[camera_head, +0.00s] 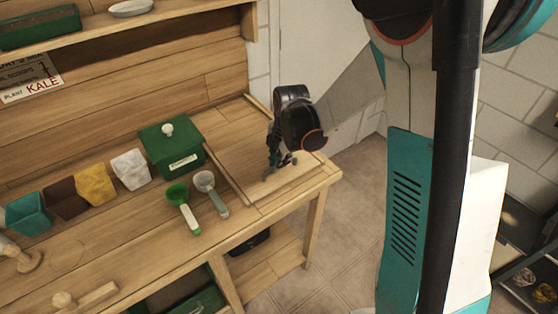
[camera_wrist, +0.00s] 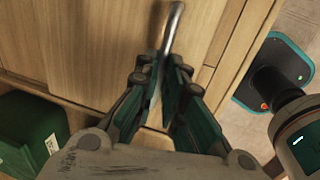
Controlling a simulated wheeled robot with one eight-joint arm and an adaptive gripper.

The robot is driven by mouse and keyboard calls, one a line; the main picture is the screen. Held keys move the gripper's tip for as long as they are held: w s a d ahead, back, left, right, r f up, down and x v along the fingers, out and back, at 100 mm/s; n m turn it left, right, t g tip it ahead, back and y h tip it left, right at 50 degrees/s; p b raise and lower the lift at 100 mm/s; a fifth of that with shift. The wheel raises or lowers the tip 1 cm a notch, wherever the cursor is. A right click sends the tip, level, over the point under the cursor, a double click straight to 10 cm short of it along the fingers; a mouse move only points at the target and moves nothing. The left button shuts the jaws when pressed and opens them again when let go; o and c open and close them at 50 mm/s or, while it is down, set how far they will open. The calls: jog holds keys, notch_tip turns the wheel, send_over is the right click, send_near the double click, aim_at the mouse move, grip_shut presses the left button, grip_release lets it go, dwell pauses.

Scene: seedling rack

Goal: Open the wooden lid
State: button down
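The wooden lid (camera_head: 238,132) lies flat at the right end of the bench. In the wrist view the lid (camera_wrist: 110,45) fills much of the upper picture and carries a slim grey metal handle (camera_wrist: 173,28). My gripper (camera_head: 279,166) is low over the lid near the bench's front right corner. In the wrist view my gripper (camera_wrist: 164,72) has its two dark green fingers apart, with the handle's near end between or just beyond the tips. I cannot tell whether they touch it. The lid looks closed.
A green box (camera_head: 172,147) with a white knob stands left of the lid. A green scoop (camera_head: 183,207) and a grey scoop (camera_head: 211,192) lie in front of it. Several coloured pots, including a yellow one (camera_head: 95,184), stand farther left. A shelf (camera_head: 150,22) runs above.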

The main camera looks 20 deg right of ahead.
jog(key=w+a, duration=0.2)
jog(key=w, duration=0.4)
jog(key=w+a, duration=0.2)
jog(key=w, duration=0.5)
jog(key=w+a, duration=0.2)
jog(key=w, duration=0.5)
jog(key=shift+w+a, duration=0.2)
jog(key=shift+a, duration=0.15)
jog(key=c, duration=1.7)
grip_release()
jog(key=r, duration=0.4)
jog(key=s+r, duration=0.1)
jog(key=r, duration=0.3)
jog(key=s+r, duration=0.1)
jog(key=r, duration=0.2)
jog(key=shift+s+d+r, duration=0.1)
jog(key=shift+d+r, duration=0.3)
